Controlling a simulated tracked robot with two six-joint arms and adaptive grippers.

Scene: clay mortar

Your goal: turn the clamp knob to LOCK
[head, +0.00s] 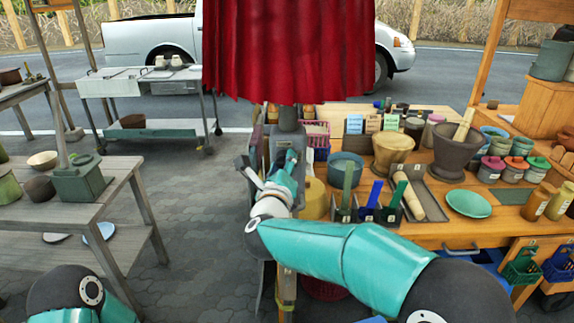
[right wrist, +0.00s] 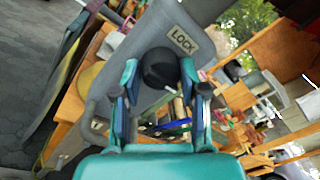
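The clamp knob (right wrist: 161,68) is a round black knob on a grey housing (right wrist: 205,62) in the right wrist view. A label reading LOCK (right wrist: 183,40) sits on the housing, above and right of the knob. My right gripper (right wrist: 160,80) is open, with one finger on each side of the knob; I cannot tell whether the fingertips touch it. In the head view my right gripper (head: 288,163) is at the grey housing (head: 256,150) under the red curtain, and the knob is hidden there. Only part of my left arm shows at the bottom left; its gripper is out of view.
A wooden table (head: 440,232) to the right holds a mortar (head: 455,150), bowls, jars and a tray with a roller (head: 408,197). A red curtain (head: 290,50) hangs above the housing. A grey bench (head: 110,180) stands at left, with open paving between.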

